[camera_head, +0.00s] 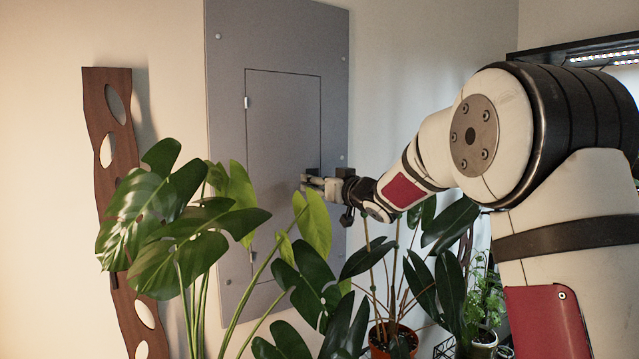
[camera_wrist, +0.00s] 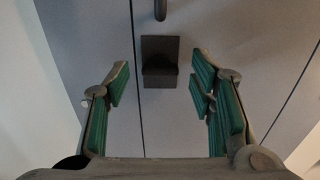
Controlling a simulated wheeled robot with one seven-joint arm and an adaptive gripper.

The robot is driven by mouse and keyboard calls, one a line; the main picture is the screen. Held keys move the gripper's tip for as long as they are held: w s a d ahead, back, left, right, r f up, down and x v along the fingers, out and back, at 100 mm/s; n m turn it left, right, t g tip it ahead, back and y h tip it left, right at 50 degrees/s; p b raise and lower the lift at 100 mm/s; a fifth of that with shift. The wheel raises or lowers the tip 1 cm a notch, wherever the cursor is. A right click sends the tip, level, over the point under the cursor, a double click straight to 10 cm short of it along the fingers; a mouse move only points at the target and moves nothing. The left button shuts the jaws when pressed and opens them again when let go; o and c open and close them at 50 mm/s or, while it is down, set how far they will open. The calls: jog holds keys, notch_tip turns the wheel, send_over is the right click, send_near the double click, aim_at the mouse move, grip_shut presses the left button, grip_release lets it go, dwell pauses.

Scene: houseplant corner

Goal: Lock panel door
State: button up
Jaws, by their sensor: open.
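The grey panel door (camera_head: 283,120) sits flat in its grey wall panel (camera_head: 228,60) and looks closed, with a hinge on its left edge. My gripper (camera_head: 306,183) is at the door's right edge, partly covering the latch area. In the wrist view my gripper (camera_wrist: 161,84) is open, its green-padded fingers apart on either side of the latch, with nothing held. Whether the latch is locked is unclear.
Large leafy plants (camera_head: 185,220) stand in front of the panel's lower part, close below my gripper. A potted plant (camera_head: 393,340) is at lower right. A wavy wooden wall piece (camera_head: 103,180) hangs at left. A dark shelf (camera_head: 575,50) is at upper right.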

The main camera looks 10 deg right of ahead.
jog(key=shift+w+a, duration=0.1)
jog(key=shift+w, duration=0.05)
jog(key=shift+c, duration=0.6)
jog(key=c, duration=1)
jog(key=shift+c, duration=0.2)
jog(key=shift+n, duration=0.3)
jog(key=n+b, duration=1)
jog(key=n, duration=0.7)
jog(key=shift+n, duration=0.3)
